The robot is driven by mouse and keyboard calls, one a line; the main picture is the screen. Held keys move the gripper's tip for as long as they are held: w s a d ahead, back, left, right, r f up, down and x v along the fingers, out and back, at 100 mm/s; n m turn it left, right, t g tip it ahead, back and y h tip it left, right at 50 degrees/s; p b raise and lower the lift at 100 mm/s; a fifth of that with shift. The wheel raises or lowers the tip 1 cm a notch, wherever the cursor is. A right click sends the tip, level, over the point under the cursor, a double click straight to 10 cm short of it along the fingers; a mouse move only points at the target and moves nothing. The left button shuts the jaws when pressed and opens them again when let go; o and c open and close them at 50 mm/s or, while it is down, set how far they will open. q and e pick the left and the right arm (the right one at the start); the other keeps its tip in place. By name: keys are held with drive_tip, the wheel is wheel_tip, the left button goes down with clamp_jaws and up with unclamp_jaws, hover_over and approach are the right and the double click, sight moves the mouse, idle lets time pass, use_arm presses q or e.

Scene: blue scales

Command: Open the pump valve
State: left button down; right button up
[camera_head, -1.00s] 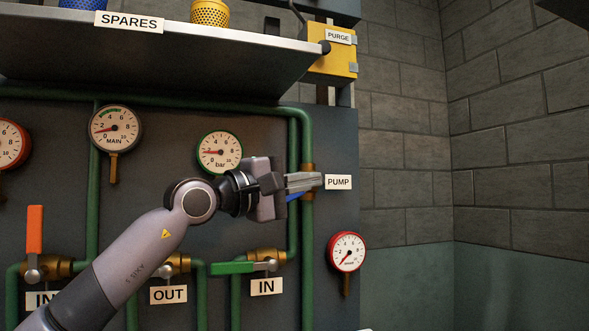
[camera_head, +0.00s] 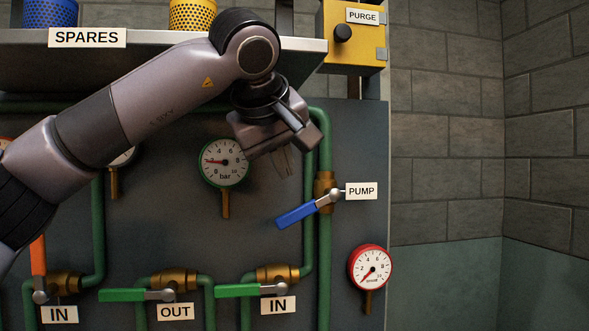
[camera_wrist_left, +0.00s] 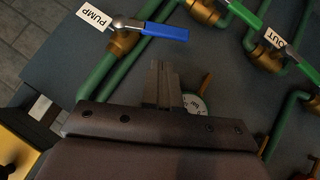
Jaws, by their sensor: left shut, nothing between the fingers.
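The pump valve has a blue lever (camera_head: 296,215) on a brass body (camera_head: 326,191) set in a vertical green pipe, beside the PUMP label (camera_head: 361,190). The lever points left and slightly down, across the pipe. In the left wrist view the blue lever (camera_wrist_left: 166,31) lies beyond the fingertips, with the PUMP label (camera_wrist_left: 95,18) beside it. My left gripper (camera_head: 284,164) is shut and empty, above the lever and apart from it, fingers pointing down. It also shows in the wrist view (camera_wrist_left: 159,66). My right gripper is not in view.
A shelf (camera_head: 180,55) with a blue and a yellow basket overhangs the panel. A yellow PURGE box (camera_head: 352,45) is at upper right. A bar gauge (camera_head: 224,162) hangs left of my gripper. Green-handled valves (camera_head: 250,290) sit below, and a red gauge (camera_head: 371,268) at lower right.

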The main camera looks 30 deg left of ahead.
sight(296, 209)
use_arm(q)
drive_tip(key=x, duration=0.8)
drive_tip(key=shift+w+f+p, duration=0.25)
drive_tip(key=shift+f+p, duration=0.05)
drive_tip(key=shift+p, duration=0.15)
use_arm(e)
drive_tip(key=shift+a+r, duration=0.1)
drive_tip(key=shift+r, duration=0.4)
use_arm(q)
drive_tip(key=shift+a, duration=0.1)
